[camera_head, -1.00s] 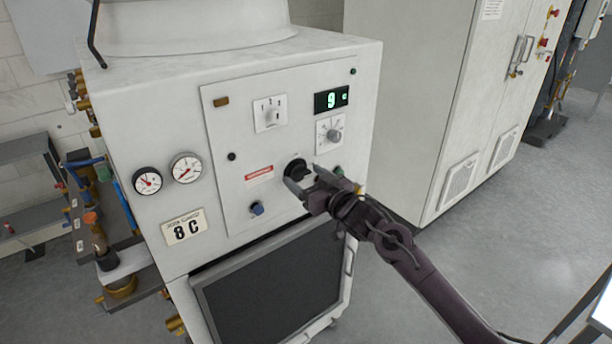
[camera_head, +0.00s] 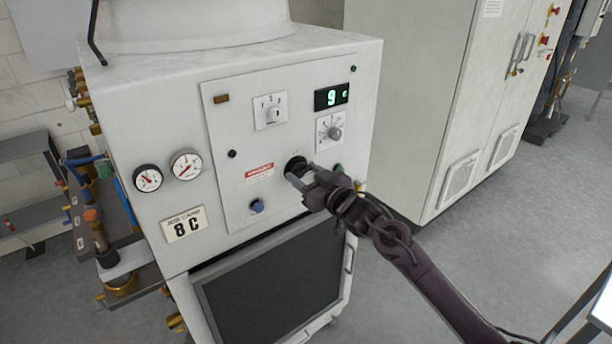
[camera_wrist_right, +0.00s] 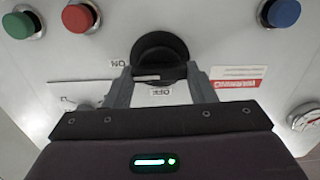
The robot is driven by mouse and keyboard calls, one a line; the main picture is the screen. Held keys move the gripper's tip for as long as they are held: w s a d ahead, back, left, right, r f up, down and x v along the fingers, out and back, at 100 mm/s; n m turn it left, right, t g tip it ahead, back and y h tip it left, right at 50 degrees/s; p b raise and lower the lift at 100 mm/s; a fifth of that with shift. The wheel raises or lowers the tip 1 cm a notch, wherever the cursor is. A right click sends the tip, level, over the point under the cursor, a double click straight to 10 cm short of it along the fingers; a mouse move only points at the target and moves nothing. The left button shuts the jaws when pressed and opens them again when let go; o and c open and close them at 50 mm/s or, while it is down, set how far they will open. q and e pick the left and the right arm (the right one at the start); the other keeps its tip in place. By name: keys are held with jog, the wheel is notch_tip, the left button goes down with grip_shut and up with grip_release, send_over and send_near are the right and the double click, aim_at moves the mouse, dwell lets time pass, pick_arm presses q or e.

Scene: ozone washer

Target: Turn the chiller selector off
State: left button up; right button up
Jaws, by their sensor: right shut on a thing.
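The chiller selector (camera_head: 295,164) is a round black knob low on the white front panel. In the right wrist view the selector (camera_wrist_right: 158,50) has a raised grip bar with a white mark towards its left part. Upside-down labels read ON at its left and OFF just below it. My right gripper (camera_head: 300,177) reaches the selector from the lower right. In the wrist view its fingers (camera_wrist_right: 160,75) are shut on the grip bar, one at each end. The fingers partly hide the knob in the head view. My left gripper is not in view.
A blue button (camera_head: 256,207) lies left of the selector. Red (camera_wrist_right: 77,17) and green (camera_wrist_right: 19,24) buttons sit close by in the wrist view. Two gauges (camera_head: 186,165), a lit display reading 9 (camera_head: 331,97) and other dials share the front. A tall cabinet (camera_head: 420,100) stands behind right.

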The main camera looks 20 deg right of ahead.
jog(key=n+b, duration=0.1)
jog(key=n, duration=0.3)
jog(key=shift+f+n+b, duration=0.1)
jog(key=shift+n+b, duration=0.2)
jog(key=n+b, duration=0.1)
jog(key=n, duration=0.2)
jog(key=shift+a+n+b, duration=0.1)
jog(key=shift+n+b, duration=0.2)
jog(key=n+b, duration=0.2)
jog(key=n, duration=0.2)
jog(key=shift+f+n+b, duration=0.15)
jog(key=shift+n+b, duration=1.55)
jog(key=shift+n, duration=0.8)
jog(key=o, duration=1)
